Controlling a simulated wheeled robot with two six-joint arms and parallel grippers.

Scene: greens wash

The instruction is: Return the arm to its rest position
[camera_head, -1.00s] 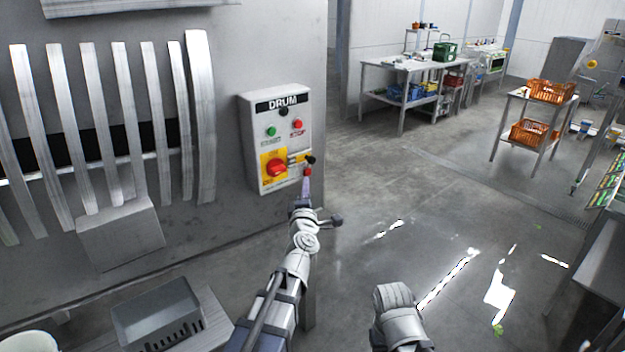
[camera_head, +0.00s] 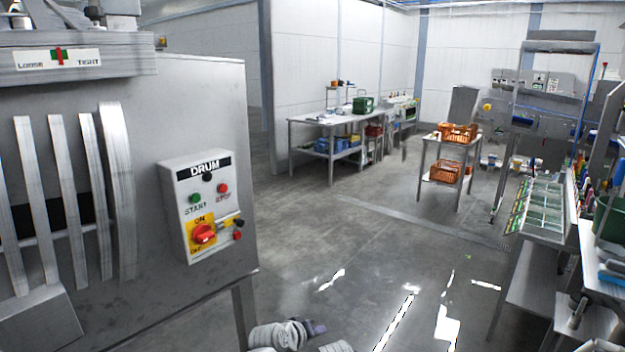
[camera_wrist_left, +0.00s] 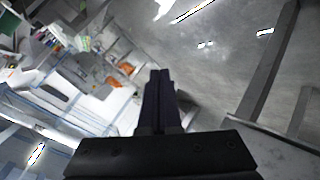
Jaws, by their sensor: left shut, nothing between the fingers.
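My left gripper (camera_head: 316,327) is low at the bottom edge of the head view, with its arm folded under it and mostly cut off. In the left wrist view its two dark fingers (camera_wrist_left: 160,95) lie together with nothing between them. The fingers are clear of the DRUM control box (camera_head: 205,205), which hangs on the grey machine at the left. The box has a green START button (camera_head: 195,198), a red STOP button (camera_head: 222,188) and a red rotary switch (camera_head: 203,234) on a yellow plate. My right gripper does not show.
The grey machine's side (camera_head: 200,110) stands close at the left. Open floor (camera_head: 350,240) lies ahead. A work table (camera_head: 330,122) and a stand with orange crates (camera_head: 458,133) are farther back. A bench with a sectioned tray (camera_head: 545,210) is at the right.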

